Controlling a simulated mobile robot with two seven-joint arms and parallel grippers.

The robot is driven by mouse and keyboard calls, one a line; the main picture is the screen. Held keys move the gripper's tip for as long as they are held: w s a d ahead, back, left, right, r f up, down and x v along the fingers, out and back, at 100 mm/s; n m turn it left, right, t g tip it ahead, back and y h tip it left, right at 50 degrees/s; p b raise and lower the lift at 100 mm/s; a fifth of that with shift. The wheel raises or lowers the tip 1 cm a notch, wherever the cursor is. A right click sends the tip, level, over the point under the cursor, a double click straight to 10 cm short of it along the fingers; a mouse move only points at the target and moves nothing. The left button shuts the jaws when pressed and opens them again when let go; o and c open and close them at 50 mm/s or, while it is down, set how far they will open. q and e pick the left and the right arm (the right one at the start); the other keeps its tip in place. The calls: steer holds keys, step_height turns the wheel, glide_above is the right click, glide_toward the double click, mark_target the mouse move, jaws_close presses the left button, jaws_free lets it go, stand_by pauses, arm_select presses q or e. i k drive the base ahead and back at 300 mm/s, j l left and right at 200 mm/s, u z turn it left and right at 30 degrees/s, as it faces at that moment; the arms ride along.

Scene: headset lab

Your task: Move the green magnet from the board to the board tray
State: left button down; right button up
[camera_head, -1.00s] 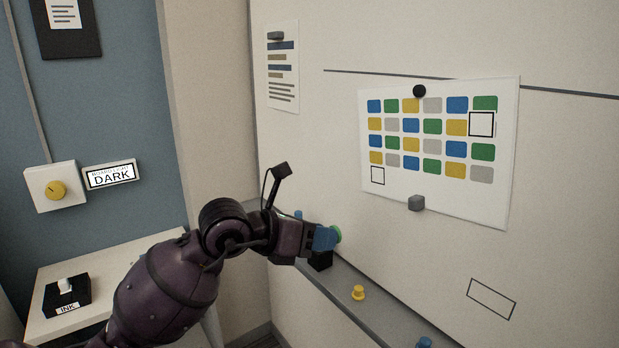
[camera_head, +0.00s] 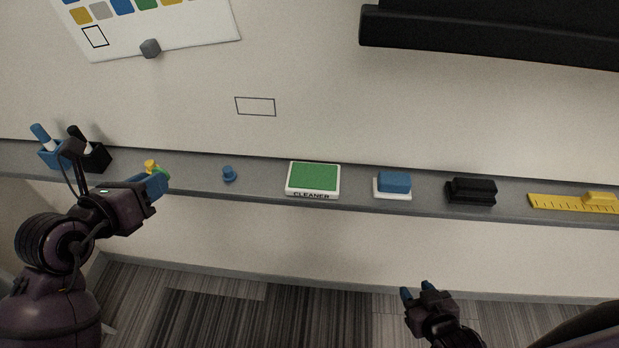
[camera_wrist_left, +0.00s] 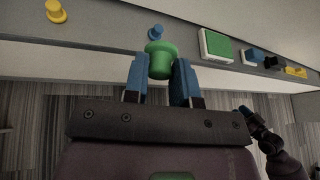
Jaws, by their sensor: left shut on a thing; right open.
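The green magnet (camera_wrist_left: 161,60) is held between the blue fingers of my left gripper (camera_wrist_left: 160,70) in the left wrist view. The grey board tray (camera_head: 260,178) runs along the bottom of the white board (camera_head: 320,85). The gap between magnet and tray is hard to judge. My right gripper (camera_head: 417,292) is open and empty, low in front of the board, away from the tray.
On the tray are a yellow magnet (camera_head: 151,165), a blue magnet (camera_head: 229,173), a green-topped cleaner box (camera_head: 314,178), a blue-and-white block (camera_head: 393,184), a black eraser (camera_head: 471,191) and a yellow ruler (camera_head: 565,203). Pen cups (camera_head: 95,156) stand left. Bare tray separates several items.

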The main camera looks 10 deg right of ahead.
mark_target(191, 174)
steer(key=k+j+z, duration=0.15)
steer(key=j+z, duration=0.35)
steer(key=k+j+z, duration=0.2)
steer(key=z, duration=0.25)
